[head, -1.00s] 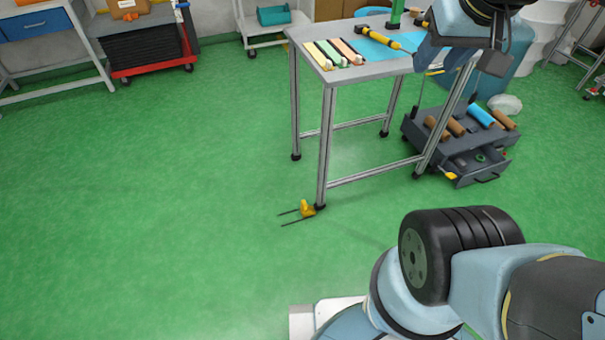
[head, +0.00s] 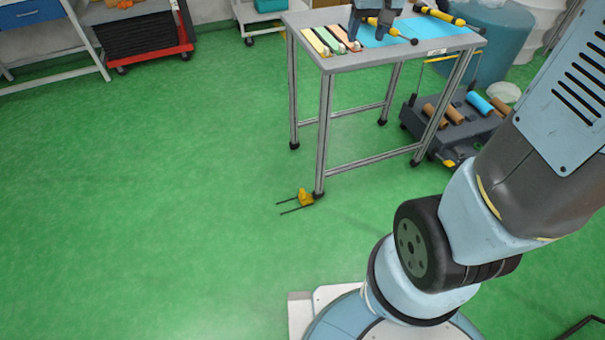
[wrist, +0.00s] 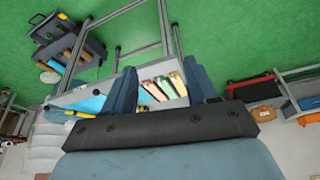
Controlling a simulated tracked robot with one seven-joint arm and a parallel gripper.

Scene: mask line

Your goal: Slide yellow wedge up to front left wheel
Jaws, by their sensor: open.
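The yellow wedge (head: 306,197) lies on the green floor beside the foot of the table's nearest leg, with two thin black prongs pointing left. The front left wheel (head: 318,194) is the small dark foot under that leg. I cannot tell whether wedge and wheel touch. My gripper (head: 370,25) is over the tabletop near the coloured strips, high above the wedge and apart from it. In the wrist view my gripper (wrist: 162,84) has its two blue fingers spread with nothing held between them. The wedge is not visible in the wrist view.
The grey metal table (head: 425,62) carries coloured strips (head: 330,41), a blue mat and yellow-handled tools (head: 440,15). A dark cart with rolls (head: 455,125) stands behind it, partly hidden by my arm. The floor left of the wedge is clear.

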